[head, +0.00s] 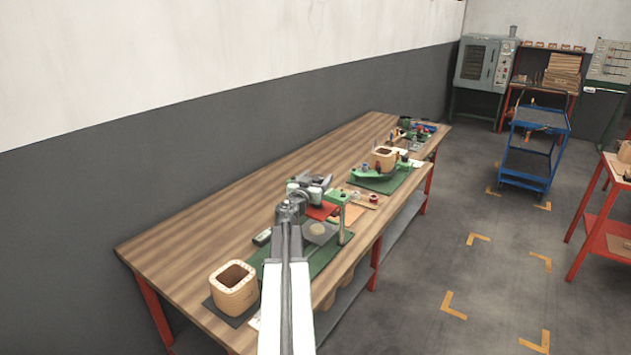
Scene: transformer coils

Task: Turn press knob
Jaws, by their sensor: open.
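My gripper (316,187) is at the end of my arm, over the workbench (190,255). It is small in the head view and its fingers are hard to make out, but it is open. A green upright frame (342,222), likely part of the press, stands on a green mat (328,256) just right of my wrist. A grey plate (319,233) lies beside it. I cannot make out a knob; my arm and gripper cover part of this area. I cannot tell whether my gripper touches anything.
A hollow wooden coil block (234,290) stands at the bench's near end. Another coil block (383,158) and small tools sit farther along. A blue cart (535,135) stands on the floor at right. The bench's wall side is clear.

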